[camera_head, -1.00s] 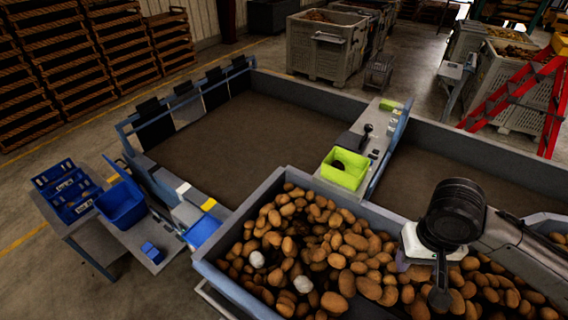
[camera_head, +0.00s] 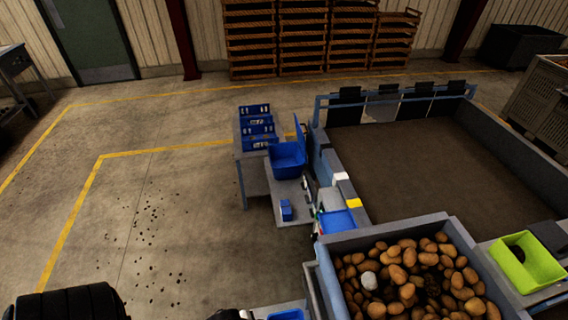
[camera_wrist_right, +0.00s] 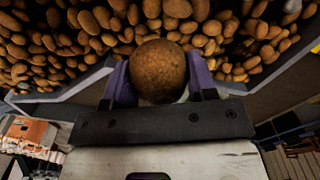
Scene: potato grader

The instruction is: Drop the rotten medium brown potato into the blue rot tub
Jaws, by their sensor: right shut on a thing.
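A brown potato (camera_wrist_right: 158,70) fills the space between the purple fingers of my right gripper (camera_wrist_right: 160,82) in the right wrist view. The gripper is shut on it, above heaped potatoes. No clear rot shows on its visible side. A blue tub (camera_head: 287,158) with a raised blue panel behind it stands on a side bench in the middle of the head view; this looks like the rot tub. Its inside looks empty. My right gripper does not show in the head view, and my left gripper shows in neither view.
Blue crates (camera_head: 256,124) stand behind the tub, and a small blue box (camera_head: 286,210) in front. A blue tray (camera_head: 337,222) lies beside the grey potato bin (camera_head: 402,232). A lime-green tub (camera_head: 526,262) is at right. The floor at left is open.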

